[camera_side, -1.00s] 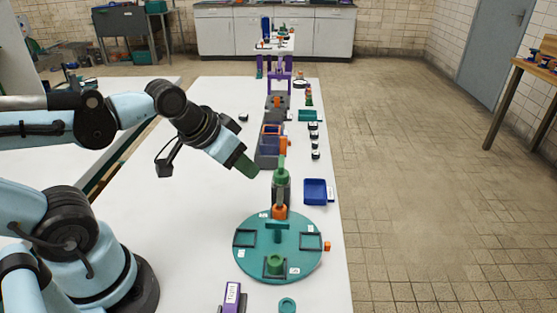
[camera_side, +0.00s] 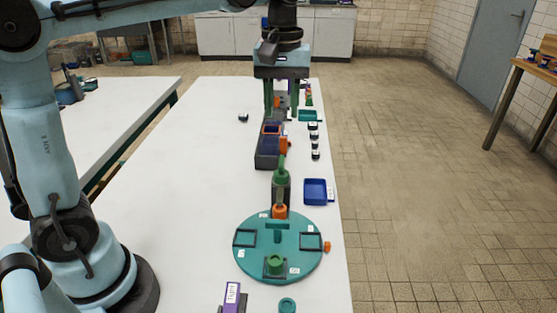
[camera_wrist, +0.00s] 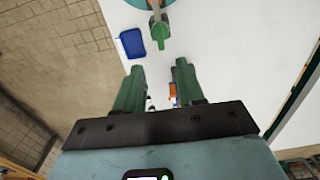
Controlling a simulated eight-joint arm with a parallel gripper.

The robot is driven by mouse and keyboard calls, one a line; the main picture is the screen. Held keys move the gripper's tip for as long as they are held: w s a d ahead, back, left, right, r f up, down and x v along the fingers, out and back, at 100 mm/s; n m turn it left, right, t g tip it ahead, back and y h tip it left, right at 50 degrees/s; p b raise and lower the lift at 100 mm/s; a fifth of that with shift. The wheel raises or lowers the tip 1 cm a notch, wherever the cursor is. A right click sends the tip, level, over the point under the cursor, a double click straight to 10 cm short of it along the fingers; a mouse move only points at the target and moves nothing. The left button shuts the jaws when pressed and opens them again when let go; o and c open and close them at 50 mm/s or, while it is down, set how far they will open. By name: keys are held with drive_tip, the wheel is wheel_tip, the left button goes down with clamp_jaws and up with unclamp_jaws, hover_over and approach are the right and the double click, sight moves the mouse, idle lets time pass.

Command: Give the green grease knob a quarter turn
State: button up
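A green knob-like top (camera_side: 281,174) sits on an upright dark grey cylinder behind the teal round plate (camera_side: 240,262). A green piece also shows in the wrist view (camera_wrist: 160,32), beyond my fingertips. Another green round knob (camera_side: 275,263) sits on a dark square base at the plate's front. I cannot tell which is the grease knob. My gripper (camera_side: 282,112), with green fingers pointing down, is open and empty above the table, beyond the green-topped cylinder and apart from it. In the wrist view my gripper (camera_wrist: 158,68) shows a clear gap between its fingers.
A blue tray (camera_side: 315,191) lies right of the cylinder. A dark bin (camera_side: 267,160) with orange parts stands behind it. A purple labelled block (camera_side: 232,294) and a teal disc (camera_side: 287,305) lie in front.

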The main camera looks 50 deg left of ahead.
sight(281, 161)
wheel_tip(281, 161, down, 12)
drive_tip(key=shift+r, duration=0.1)
idle(0.5)
clamp_jaws()
